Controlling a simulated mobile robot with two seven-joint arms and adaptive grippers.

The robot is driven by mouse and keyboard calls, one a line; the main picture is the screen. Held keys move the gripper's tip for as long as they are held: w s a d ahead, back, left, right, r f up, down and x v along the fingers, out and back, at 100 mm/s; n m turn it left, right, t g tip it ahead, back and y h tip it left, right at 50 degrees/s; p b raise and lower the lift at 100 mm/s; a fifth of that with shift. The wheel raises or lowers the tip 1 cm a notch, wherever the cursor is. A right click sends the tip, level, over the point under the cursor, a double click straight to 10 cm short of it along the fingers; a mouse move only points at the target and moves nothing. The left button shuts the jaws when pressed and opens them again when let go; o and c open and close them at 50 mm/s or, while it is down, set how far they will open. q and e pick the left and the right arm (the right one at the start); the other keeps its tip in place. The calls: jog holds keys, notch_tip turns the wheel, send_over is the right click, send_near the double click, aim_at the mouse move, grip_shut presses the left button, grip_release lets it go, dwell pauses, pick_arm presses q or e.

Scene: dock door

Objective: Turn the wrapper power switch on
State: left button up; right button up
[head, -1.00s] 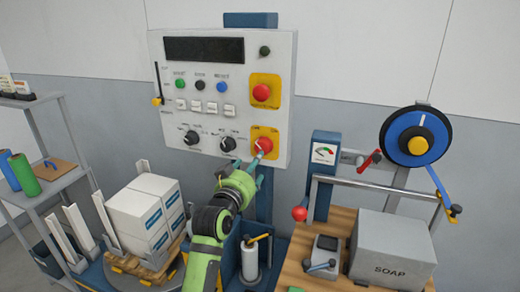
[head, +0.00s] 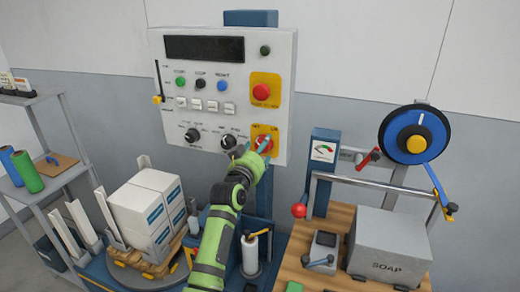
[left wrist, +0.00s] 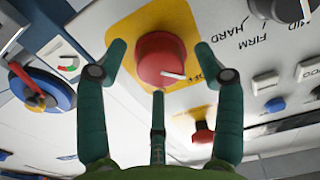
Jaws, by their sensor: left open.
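The power switch is a red rotary knob (head: 264,143) with a white pointer mark, on a yellow plate (head: 274,131) at the lower right of the white control panel (head: 222,60). My left gripper (head: 262,149) is at this knob. In the left wrist view the knob (left wrist: 160,60) lies between the spread teal fingers of the gripper (left wrist: 161,50), and the third finger is just below it. The gripper is open; whether any finger touches the knob I cannot tell. The white mark points right in that view. My right gripper is not in view.
A red mushroom button (head: 262,91) on another yellow plate is above the knob. Black dials (head: 228,142) are close on its left. A gauge post (head: 322,160) and a grey SOAP box (head: 390,245) stand right; stacked white boxes (head: 145,210) stand left.

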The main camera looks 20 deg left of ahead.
pick_arm(q)
jog(key=c, duration=1.2)
jog(key=shift+o, duration=0.2)
jog(key=shift+m, duration=0.4)
jog(key=m+p, duration=0.3)
jog(key=m, duration=1.3)
jog(key=shift+r+m, duration=0.15)
jog(key=shift+m, duration=0.25)
jog(key=shift+m+p, duration=0.3)
jog(key=o, duration=1.2)
jog(key=shift+c, duration=0.2)
jog(key=shift+s, duration=0.1)
